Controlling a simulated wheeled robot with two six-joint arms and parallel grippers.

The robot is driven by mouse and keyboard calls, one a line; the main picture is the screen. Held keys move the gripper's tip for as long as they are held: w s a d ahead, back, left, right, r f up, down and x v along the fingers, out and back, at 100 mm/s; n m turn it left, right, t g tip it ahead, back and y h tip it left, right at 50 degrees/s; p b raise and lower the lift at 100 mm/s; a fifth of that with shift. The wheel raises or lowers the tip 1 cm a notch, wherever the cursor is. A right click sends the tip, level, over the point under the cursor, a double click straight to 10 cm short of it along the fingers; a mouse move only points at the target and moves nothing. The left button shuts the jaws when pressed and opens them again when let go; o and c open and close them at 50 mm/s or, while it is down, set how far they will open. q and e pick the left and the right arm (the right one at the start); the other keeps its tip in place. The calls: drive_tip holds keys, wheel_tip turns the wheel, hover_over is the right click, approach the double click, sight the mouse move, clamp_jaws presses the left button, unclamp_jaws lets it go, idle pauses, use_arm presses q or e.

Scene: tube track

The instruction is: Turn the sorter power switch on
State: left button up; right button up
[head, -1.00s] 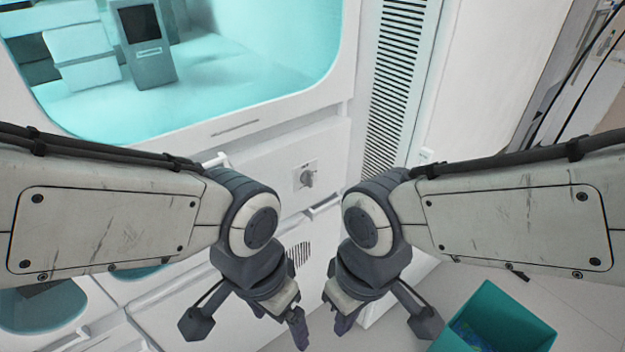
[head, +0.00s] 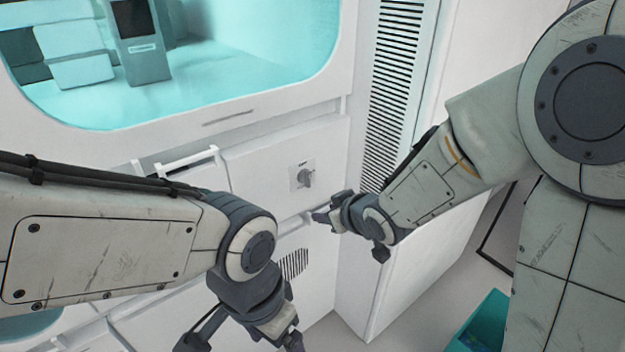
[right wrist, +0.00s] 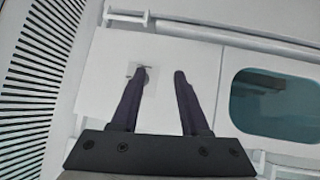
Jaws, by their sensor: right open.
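The sorter power switch (head: 305,178) is a grey rotary knob on a small pale plate, set in the white front panel below the teal-lit window. In the right wrist view the switch (right wrist: 138,72) shows partly behind one fingertip. My right gripper (head: 318,217) is just below and right of the switch in the head view. In the right wrist view my right gripper (right wrist: 160,72) is open and empty, its two fingers apart and pointing at the panel. My left gripper (head: 280,345) hangs at the bottom of the head view, its fingertips cut off by the frame edge.
White drawer handles (head: 190,158) stick out left of the switch panel. A tall slotted vent (head: 395,85) rises to its right. A teal bin (head: 485,325) stands on the floor at the lower right. The teal-lit window (head: 230,60) lies above.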

sight(309, 172)
drive_tip(key=w+d+t+y+b, duration=0.3)
drive_tip(key=w+t+y+b, duration=0.15)
drive_tip(key=w+y, duration=0.2)
drive_tip(key=shift+n+t, duration=0.3)
drive_tip(key=shift+t, duration=0.05)
drive_tip(key=x, duration=0.6)
drive_tip(key=f+p+x, duration=0.1)
drive_tip(key=x, duration=0.3)
clamp_jaws()
